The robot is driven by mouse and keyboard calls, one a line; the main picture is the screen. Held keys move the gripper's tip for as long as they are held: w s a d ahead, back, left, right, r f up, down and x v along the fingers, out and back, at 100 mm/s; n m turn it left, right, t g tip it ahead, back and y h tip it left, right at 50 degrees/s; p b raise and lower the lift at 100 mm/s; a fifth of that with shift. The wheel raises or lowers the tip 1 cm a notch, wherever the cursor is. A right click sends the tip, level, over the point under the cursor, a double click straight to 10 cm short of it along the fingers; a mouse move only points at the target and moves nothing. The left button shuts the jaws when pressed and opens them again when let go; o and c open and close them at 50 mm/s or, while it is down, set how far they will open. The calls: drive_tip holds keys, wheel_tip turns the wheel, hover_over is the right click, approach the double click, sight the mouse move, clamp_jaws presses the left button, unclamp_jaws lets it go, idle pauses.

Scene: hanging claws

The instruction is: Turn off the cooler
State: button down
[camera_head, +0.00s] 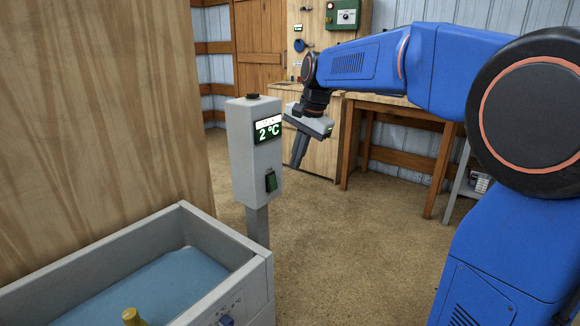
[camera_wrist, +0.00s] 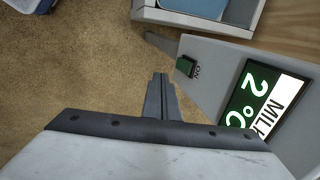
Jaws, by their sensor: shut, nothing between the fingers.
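The cooler's grey control box (camera_head: 250,150) stands on a post by the tank, left of centre in the head view. Its lit display (camera_head: 268,130) reads 2 °C, and in the wrist view the display (camera_wrist: 262,97) also shows the word MILK. A green rocker switch (camera_head: 271,181) sits low on the box face; the wrist view shows the switch (camera_wrist: 186,67) with the word ON beside it. My gripper (camera_head: 297,163) is shut and empty, pointing down to the right of the box. In the wrist view its fingertips (camera_wrist: 161,76) are left of the switch and apart from it.
A grey open tank (camera_head: 95,244) with blue liquid fills the lower left. A wooden wall panel (camera_head: 100,90) stands behind it. A wooden table (camera_head: 405,105) and a wall-mounted green box (camera_head: 343,15) are at the back. The sandy floor right of the post is clear.

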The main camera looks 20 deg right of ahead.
sight(275, 186)
drive_tip(key=shift+w+a+f, duration=0.65)
drive_tip(key=shift+w+f, duration=0.2)
drive_tip(key=shift+f, duration=0.7)
drive_tip(key=shift+w+a+f, duration=0.6)
drive_tip(key=shift+w+f, duration=0.3)
drive_tip(key=shift+f, duration=0.7)
drive_tip(key=shift+w+a+f, duration=0.65)
drive_tip(key=shift+w+f, duration=0.2)
drive_tip(key=shift+f, duration=0.7)
drive_tip(key=shift+f, duration=0.1)
drive_tip(key=shift+w+a+t+y, duration=0.15)
drive_tip(key=shift+a+t+y, duration=0.05)
drive_tip(key=shift+t+y, duration=0.1)
drive_tip(key=shift+r, duration=0.8)
